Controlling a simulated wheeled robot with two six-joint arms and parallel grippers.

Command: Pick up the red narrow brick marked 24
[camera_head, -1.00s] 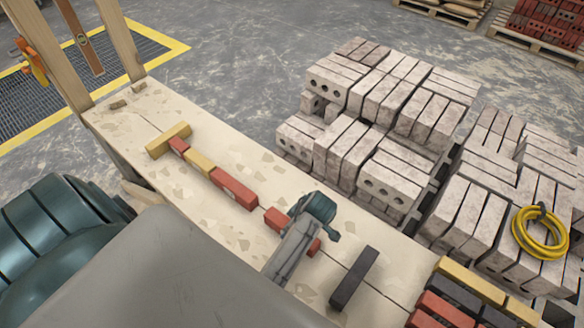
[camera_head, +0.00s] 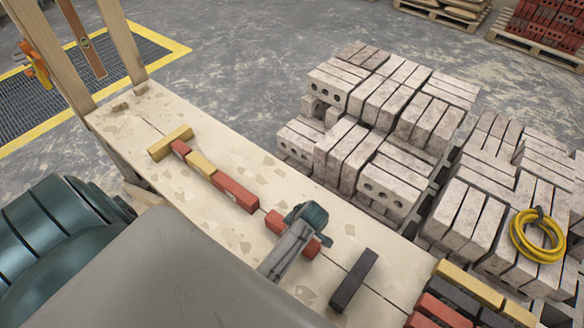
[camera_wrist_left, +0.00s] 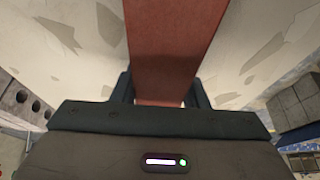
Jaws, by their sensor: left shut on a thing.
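A red brick (camera_head: 275,222) lies on the pale worn board (camera_head: 165,178), partly covered by my left gripper (camera_head: 310,218). Its other end shows to the right of the gripper. In the left wrist view the red brick (camera_wrist_left: 168,45) runs between the two dark fingers of my left gripper (camera_wrist_left: 160,92), which is shut on it. No number can be read on it. Another red brick (camera_head: 235,193) and a small red piece (camera_head: 180,147) lie farther left in the row. My right gripper is out of view.
Yellow bricks (camera_head: 170,142) lie in the same row, and a black brick (camera_head: 353,280) lies to the right. More coloured bricks (camera_head: 440,310) are at lower right. Stacked grey bricks (camera_head: 380,110) stand behind the board. A yellow coil (camera_head: 538,240) lies on the right stack.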

